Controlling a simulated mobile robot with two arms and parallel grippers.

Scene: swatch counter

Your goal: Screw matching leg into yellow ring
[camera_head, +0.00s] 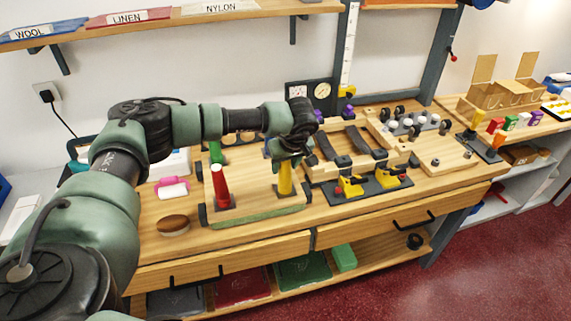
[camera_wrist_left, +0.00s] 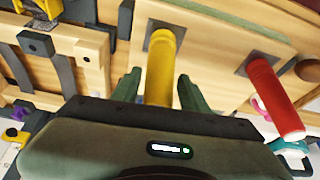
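A yellow leg (camera_head: 285,180) stands upright on a dark square base at the right of a light wooden board (camera_head: 253,192). It also shows in the left wrist view (camera_wrist_left: 161,62). My left gripper (camera_head: 289,155) is over its top, pointing down. In the left wrist view my left gripper's fingers (camera_wrist_left: 157,88) stand on either side of the yellow leg, with narrow gaps showing, so it looks open around it. Any yellow ring at the leg's foot cannot be told apart from the leg. My right gripper is not in view.
A red leg (camera_head: 221,187) stands on the same board to the left, and a green one (camera_head: 215,152) behind it. A wooden frame with dark straps (camera_head: 350,145) and yellow-red clamps (camera_head: 350,187) lie close on the right. A brown round thing (camera_head: 172,224) lies at the front left.

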